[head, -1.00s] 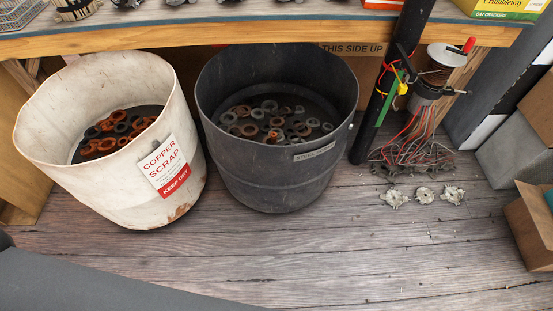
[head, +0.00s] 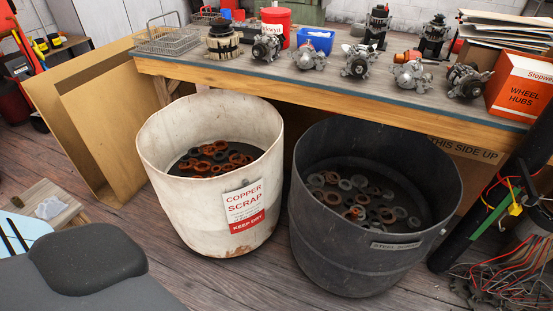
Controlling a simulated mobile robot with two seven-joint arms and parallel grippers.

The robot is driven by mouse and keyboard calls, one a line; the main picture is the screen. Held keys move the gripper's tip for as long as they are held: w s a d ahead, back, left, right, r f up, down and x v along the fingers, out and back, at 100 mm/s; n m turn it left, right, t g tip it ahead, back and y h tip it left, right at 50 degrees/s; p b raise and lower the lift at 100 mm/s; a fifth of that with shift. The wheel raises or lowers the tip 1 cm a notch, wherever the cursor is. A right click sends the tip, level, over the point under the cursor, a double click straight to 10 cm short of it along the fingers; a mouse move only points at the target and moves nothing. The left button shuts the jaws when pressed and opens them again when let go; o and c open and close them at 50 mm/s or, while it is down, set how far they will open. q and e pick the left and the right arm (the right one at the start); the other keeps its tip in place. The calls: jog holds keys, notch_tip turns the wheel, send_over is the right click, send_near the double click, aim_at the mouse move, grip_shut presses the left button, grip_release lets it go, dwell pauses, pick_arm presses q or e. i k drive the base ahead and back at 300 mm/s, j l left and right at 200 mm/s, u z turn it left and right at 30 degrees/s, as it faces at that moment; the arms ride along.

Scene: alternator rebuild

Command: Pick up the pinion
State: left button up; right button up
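I cannot make out a pinion for certain in the head view. Several alternator parts stand in a row on the workbench (head: 235,68), among them a grey one with a round dark opening (head: 468,81) and another grey one (head: 411,75) with a copper-coloured piece (head: 408,56) behind it. Small rings and discs lie in the white copper scrap bin (head: 165,185) and in the dark metal bin (head: 330,245), too small to tell one from another. Neither of my grippers is in view.
The bench also holds a wire basket (head: 160,40), a red tub (head: 275,28), a blue bin (head: 315,40) and an orange wheel hubs box (head: 522,88). Both bins stand on the floor at its front. Cardboard sheets (head: 110,120) lean at left. Wires (head: 500,272) lie at lower right.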

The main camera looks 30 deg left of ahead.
aim_at(16, 199)
jog(key=u, duration=2.35)
